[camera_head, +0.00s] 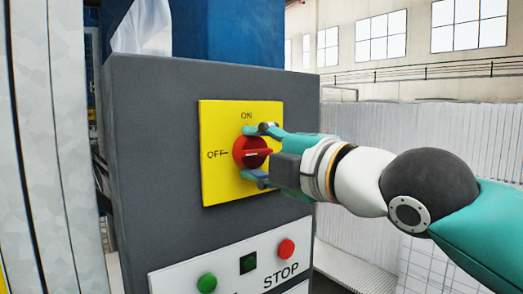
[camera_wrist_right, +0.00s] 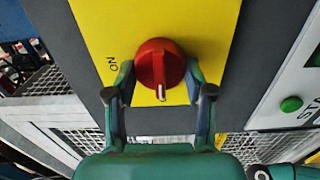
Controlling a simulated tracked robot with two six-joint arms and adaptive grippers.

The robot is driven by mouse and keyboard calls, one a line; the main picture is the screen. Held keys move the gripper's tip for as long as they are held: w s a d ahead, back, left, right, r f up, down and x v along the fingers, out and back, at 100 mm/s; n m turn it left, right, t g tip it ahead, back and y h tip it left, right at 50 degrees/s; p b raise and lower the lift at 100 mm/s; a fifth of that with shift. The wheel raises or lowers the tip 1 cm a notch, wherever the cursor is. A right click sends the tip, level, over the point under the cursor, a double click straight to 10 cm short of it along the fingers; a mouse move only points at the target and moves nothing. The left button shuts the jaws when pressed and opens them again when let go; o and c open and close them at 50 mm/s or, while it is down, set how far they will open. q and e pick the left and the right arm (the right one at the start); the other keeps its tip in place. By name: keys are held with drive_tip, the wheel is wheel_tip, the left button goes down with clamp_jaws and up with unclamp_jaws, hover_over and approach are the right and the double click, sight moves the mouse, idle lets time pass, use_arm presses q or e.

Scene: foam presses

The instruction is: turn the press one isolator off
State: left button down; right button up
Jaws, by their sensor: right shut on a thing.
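The press one isolator is a round red knob (camera_head: 247,151) on a yellow plate (camera_head: 222,188) fixed to a dark grey cabinet. The plate reads ON above the knob and OFF to its left. My right gripper (camera_head: 262,154) is shut on the knob, one finger above it and one below. In the right wrist view the knob (camera_wrist_right: 158,62) sits between the fingertips (camera_wrist_right: 159,78). Its white mark points down there, toward my gripper's palm, with ON at the left. My left gripper is out of view.
Below the plate, a white panel (camera_head: 233,279) carries a green button (camera_head: 207,283), a dark square and a red button (camera_head: 286,249) by the word STOP. The grey cabinet (camera_head: 155,160) fills the middle. White mesh fencing (camera_head: 450,130) stands behind at the right.

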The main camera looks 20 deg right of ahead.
drive_tip(key=shift+a+f+n, duration=0.1)
drive_tip(key=shift+f+n, duration=0.15)
drive_tip(key=shift+n, duration=0.05)
drive_tip(key=o, duration=1.2)
drive_tip(key=shift+c, duration=0.2)
drive_tip(key=shift+r, duration=0.1)
drive_tip(key=shift+s, duration=0.15)
drive_tip(key=v, duration=1.1)
drive_tip(key=shift+s+d, duration=0.2)
drive_tip(key=shift+s, duration=0.1)
